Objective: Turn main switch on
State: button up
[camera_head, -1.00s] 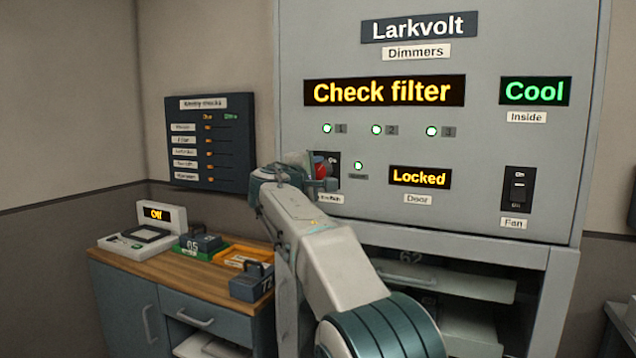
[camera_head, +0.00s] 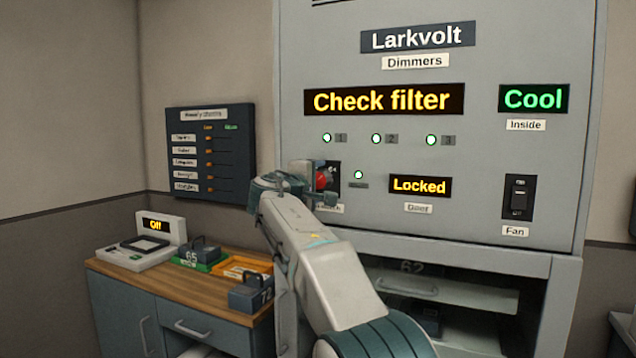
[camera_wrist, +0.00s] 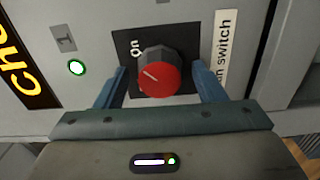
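The main switch is a red-faced rotary knob (camera_wrist: 163,76) with dark sides on a black plate marked "On". Its label (camera_wrist: 226,52) is partly covered and reads "...n switch" in the wrist view. A short white pointer line on the knob face slants toward the upper left there, on the side of the "On" mark. My gripper (camera_wrist: 160,75) is open, with one blue finger on each side of the knob. I cannot tell whether either finger touches it. In the head view, the knob (camera_head: 321,180) shows in part beside my gripper (camera_head: 308,182).
The grey Larkvolt cabinet (camera_head: 470,55) shows "Check filter", "Cool" and a "Locked" door display (camera_head: 420,186). A fan rocker switch (camera_head: 518,196) is to the right. A small lamp (camera_head: 358,175) is lit beside the knob. A wooden-topped desk (camera_head: 195,290) stands at the left.

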jog(key=b+v, duration=0.3)
jog(key=v, duration=1)
jog(key=shift+s, duration=0.4)
jog(key=shift+a, duration=0.1)
jog(key=s+d+f+m+g+y+p, duration=0.1)
jog(key=s+d+f+m+g+p, duration=0.25)
jog(key=d+f, duration=0.45)
jog(key=s+d+f+m+g+p, duration=0.2)
jog(key=s+d+f+g, duration=0.25)
jog(key=d, duration=0.75)
jog(key=s+d+f+m+g+y+p, duration=0.1)
jog(key=s+f, duration=0.3)
jog(key=s, duration=0.4)
jog(key=s+d+f+m+g+y+p, duration=0.2)
jog(key=s+d+f+m+g+p, duration=0.1)
jog(key=s, duration=0.5)
jog(key=s+d+f+m+g+y+p, duration=0.2)
jog(key=s+f+m, duration=0.2)
jog(key=s+f, duration=0.3)
jog(key=shift+s+p, duration=0.35)
jog(key=shift+s, duration=0.1)
